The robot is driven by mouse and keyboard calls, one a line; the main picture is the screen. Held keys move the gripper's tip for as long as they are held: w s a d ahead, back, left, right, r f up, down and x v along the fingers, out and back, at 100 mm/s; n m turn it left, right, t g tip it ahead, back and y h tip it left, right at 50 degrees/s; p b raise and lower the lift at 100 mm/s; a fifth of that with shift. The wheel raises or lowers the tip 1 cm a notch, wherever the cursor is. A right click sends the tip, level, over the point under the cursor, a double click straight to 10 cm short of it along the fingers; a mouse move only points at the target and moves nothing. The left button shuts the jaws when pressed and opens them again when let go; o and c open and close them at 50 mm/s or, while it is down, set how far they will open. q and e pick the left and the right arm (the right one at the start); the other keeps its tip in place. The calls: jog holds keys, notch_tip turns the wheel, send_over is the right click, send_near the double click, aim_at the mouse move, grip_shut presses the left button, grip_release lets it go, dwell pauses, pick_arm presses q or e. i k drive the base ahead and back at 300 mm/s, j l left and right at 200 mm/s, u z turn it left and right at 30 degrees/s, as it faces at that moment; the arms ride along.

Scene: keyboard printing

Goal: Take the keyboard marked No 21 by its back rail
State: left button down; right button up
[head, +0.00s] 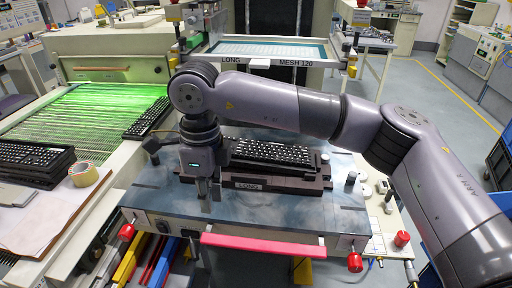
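A black keyboard with white-marked keys (272,152) lies in a dark fixture (290,184) on the blue-grey printing table. The fixture's front carries a label reading LONG. More black keyboards lie at the left: a stack (32,160) on the near left surface and one (147,118) at the right edge of the green-lit conveyor. I cannot read No 21 on any of them. My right gripper (206,200) points down at the left end of the fixture, beside the keyboard there. Its fingers are too small and dark to tell whether they are open or shut. My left gripper is not in view.
A screen frame (262,50) marked LONG and MESH 120 stands behind the table. A tape roll (83,174) and paper (45,215) lie at the left. A red bar (262,245) runs along the table's front. My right arm spans above the fixture.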

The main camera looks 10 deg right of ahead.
aim_at(264, 156)
jog(key=i+l, duration=0.25)
jog(key=i, duration=0.25)
jog(key=i+l, duration=0.25)
jog(key=i, duration=0.25)
